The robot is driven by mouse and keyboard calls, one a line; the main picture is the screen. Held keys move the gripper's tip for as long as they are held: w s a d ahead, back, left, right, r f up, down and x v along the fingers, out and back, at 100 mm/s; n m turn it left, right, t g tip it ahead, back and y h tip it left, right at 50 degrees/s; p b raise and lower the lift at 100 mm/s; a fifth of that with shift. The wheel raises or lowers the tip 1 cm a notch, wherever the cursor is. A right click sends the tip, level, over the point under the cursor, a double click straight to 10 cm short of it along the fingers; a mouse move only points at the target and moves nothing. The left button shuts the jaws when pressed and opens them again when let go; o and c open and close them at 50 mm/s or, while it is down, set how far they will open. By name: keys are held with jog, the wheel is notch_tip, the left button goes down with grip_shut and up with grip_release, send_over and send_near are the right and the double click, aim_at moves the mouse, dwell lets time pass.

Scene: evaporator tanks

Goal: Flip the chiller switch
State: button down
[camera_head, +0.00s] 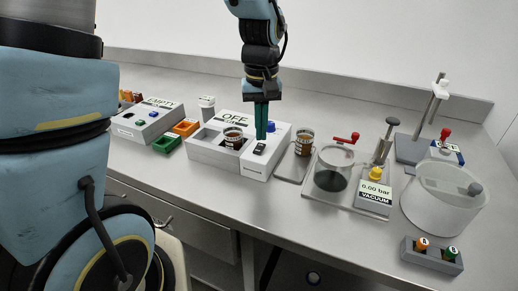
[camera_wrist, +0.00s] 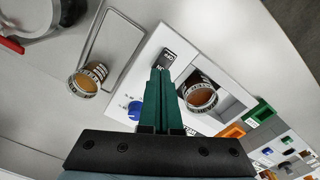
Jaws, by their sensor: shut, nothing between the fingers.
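The chiller is a white box (camera_head: 203,158) with a display reading OFF, near the middle of the bench. Its black rocker switch (camera_head: 260,149) sits on the right part of its top face, and the switch also shows in the wrist view (camera_wrist: 168,58). A blue knob (camera_head: 271,127) is behind the switch. My gripper (camera_head: 262,136) points down with green fingers shut and empty. In the wrist view the fingertips (camera_wrist: 160,70) overlap the edge of the switch; I cannot tell whether they touch it.
A brown-filled jar (camera_head: 232,138) sits in the chiller's well. Another jar (camera_head: 304,143) stands on a metal plate to the right. Further right are a glass vessel (camera_head: 333,170) with a red valve and a vacuum gauge (camera_head: 374,196). Orange (camera_head: 186,127) and green trays lie left.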

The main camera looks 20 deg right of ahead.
aim_at(261, 145)
jog(key=shift+f+b, duration=0.6)
jog(key=shift+f, duration=0.4)
dwell(0.3)
jog(key=shift+r, duration=0.15)
notch_tip(261, 145, up, 7)
jog(key=p, duration=0.6)
dwell(0.5)
